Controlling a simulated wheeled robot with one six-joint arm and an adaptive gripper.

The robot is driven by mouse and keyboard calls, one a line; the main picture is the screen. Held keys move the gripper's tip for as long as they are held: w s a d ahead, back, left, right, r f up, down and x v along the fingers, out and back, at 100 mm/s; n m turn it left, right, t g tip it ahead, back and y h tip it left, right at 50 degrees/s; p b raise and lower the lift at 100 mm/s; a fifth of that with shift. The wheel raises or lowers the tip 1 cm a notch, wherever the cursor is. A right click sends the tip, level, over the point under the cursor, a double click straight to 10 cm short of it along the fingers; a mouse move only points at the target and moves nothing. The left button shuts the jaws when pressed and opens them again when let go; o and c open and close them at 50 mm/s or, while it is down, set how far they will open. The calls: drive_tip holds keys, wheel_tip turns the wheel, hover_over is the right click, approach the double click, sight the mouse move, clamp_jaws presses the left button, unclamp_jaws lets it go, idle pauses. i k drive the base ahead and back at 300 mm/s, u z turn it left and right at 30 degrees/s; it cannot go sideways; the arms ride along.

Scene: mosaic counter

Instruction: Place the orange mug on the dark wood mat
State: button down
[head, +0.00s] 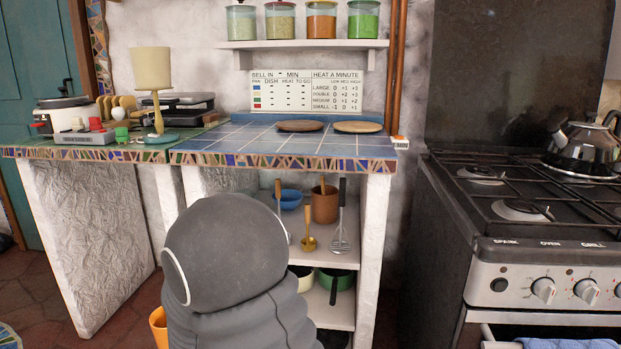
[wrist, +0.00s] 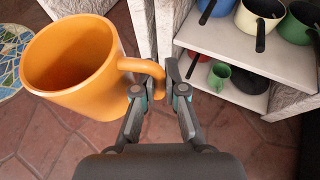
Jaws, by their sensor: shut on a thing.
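My gripper (wrist: 163,88) is shut on the handle of the orange mug (wrist: 75,65) in the wrist view. The mug is held up over the red tile floor, its open mouth toward the camera, and looks empty. In the head view only a sliver of the orange mug (head: 158,327) shows at the bottom, beside my dark grey arm, which hides the gripper. The dark wood mat (head: 299,126) is a round disc lying on the blue tiled counter (head: 240,142). Nothing stands on it.
A lighter round wood mat (head: 358,127) lies right of the dark one. A lamp (head: 155,85) and small appliances crowd the counter's left. A wall shelf (head: 300,44) with jars hangs above. Open shelves (head: 345,240) with pots are below. A stove (head: 530,215) stands right.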

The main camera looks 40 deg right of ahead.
sight(303, 124)
drive_tip(key=z, duration=1.65)
drive_tip(key=k, duration=0.3)
drive_tip(key=u, duration=0.25)
